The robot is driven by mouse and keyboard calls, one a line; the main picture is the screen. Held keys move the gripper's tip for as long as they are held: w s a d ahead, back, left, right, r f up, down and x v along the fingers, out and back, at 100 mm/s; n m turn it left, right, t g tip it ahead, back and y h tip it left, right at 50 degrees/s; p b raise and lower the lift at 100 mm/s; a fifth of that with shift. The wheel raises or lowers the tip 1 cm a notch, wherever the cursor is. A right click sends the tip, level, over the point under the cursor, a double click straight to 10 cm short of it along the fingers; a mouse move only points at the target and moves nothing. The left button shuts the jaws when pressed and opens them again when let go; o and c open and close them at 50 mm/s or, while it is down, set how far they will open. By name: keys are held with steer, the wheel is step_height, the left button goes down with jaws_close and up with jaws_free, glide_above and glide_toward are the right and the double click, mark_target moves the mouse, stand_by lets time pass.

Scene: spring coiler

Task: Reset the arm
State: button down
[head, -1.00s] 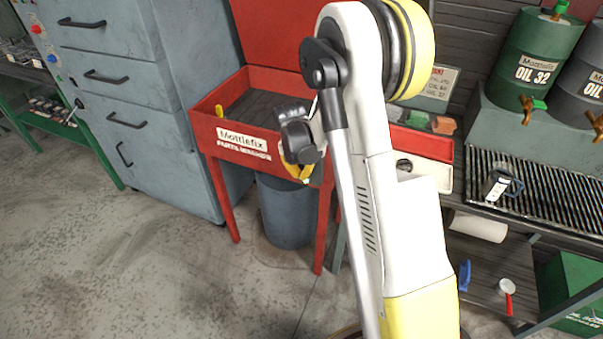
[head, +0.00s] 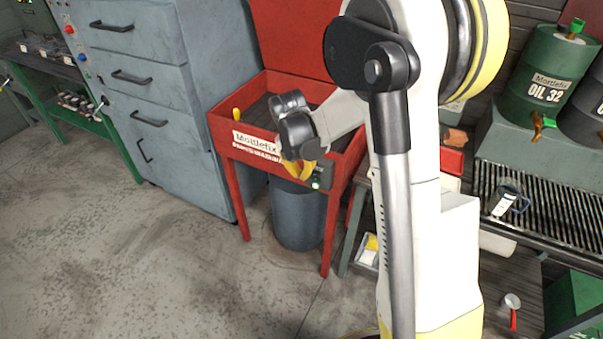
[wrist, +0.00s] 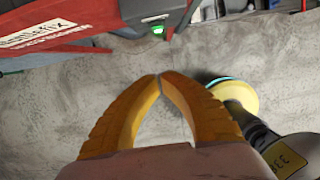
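My arm rises in front of the head view, with its white, black and yellow links. My gripper (head: 296,173) hangs below the dark wrist, in front of the red parts washer (head: 232,150); the wrist hides much of it there. In the wrist view my gripper (wrist: 160,76) shows two orange fingers whose tips meet, with nothing seen between them. Bare floor lies beyond the fingertips.
A grey bin (head: 297,222) stands under the washer, and a blue-grey drawer cabinet (head: 150,100) stands to its left. A bench with a slatted tray (head: 560,215) and a green oil drum (head: 545,80) is at right. The left foreground floor is clear.

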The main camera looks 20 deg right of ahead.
stand_by(0.3)
steer(key=s+a+r+m+t, duration=0.2)
steer(key=s+a+r+m, duration=0.3)
steer(key=s+r+m, duration=0.55)
steer(key=s+a+r+m+t+y, duration=0.1)
steer(key=s+a+r+m, duration=0.1)
steer(key=s+m, duration=0.3)
steer(key=s+a+r+m+t+y, duration=0.1)
steer(key=s+a+r+m+t, duration=0.1)
steer(key=s+m, duration=0.4)
steer(key=r+m, duration=0.1)
steer(key=m, duration=0.3)
steer(key=shift+r+t, duration=0.25)
steer(key=shift+t, duration=0.05)
